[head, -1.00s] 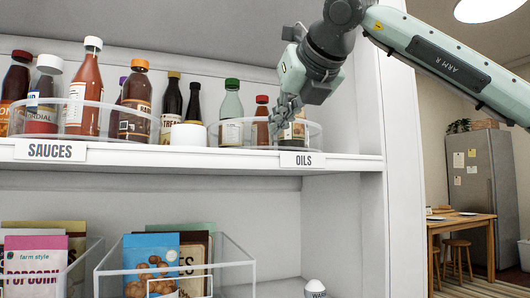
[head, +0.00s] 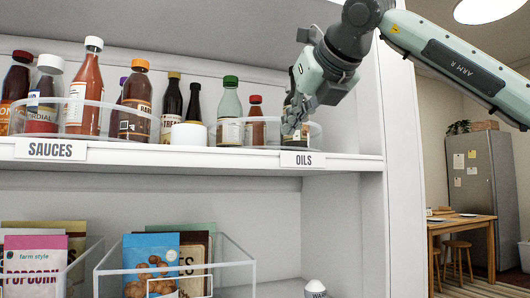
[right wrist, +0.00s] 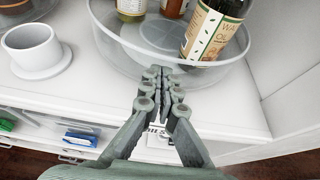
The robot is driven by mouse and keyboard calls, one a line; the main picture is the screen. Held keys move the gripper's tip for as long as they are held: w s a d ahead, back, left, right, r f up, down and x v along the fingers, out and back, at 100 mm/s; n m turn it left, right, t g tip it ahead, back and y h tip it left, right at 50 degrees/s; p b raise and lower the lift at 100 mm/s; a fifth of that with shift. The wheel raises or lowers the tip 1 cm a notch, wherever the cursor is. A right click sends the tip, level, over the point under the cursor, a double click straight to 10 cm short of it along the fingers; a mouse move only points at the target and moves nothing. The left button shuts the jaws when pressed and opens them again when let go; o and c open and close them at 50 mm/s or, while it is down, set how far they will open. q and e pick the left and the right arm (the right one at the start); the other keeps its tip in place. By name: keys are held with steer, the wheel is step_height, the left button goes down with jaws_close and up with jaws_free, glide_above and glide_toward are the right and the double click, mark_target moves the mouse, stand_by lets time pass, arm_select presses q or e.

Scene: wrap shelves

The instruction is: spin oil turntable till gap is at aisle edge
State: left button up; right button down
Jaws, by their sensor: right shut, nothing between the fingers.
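The oil turntable (head: 262,147) is a clear round tray on the upper shelf behind the OILS label (head: 302,159). It holds a green-capped bottle (head: 230,110), a red-capped bottle (head: 256,122) and a dark labelled bottle, partly hidden by my gripper in the head view. In the right wrist view that labelled oil bottle (right wrist: 214,30) stands at the right of the tray (right wrist: 122,52). My right gripper (head: 291,128) is shut and empty; its fingertips (right wrist: 163,73) overlap the tray's front rim. I cannot tell whether they touch it. My left gripper is out of view.
A white cup-like piece (right wrist: 36,50) stands left of the turntable. The sauces turntable (head: 100,118) with several bottles is farther left. The shelf's side panel (head: 370,100) rises close on the right. A clear bin of packets (head: 232,262) sits on the shelf below.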

mark_target(311, 135)
steer(key=shift+w+d, duration=0.25)
steer(key=shift+d, duration=0.25)
steer(key=shift+w+d, duration=0.2)
steer(key=shift+d, duration=0.4)
steer(key=shift+w+d, duration=0.2)
steer(key=shift+d, duration=0.25)
steer(key=shift+w+d, duration=0.2)
steer(key=shift+d, duration=0.25)
steer(key=shift+w+d, duration=0.1)
steer(key=shift+d, duration=0.05)
steer(key=shift+w+d+p, duration=0.4)
steer(key=shift+w+d, duration=0.25)
steer(key=shift+d, duration=0.1)
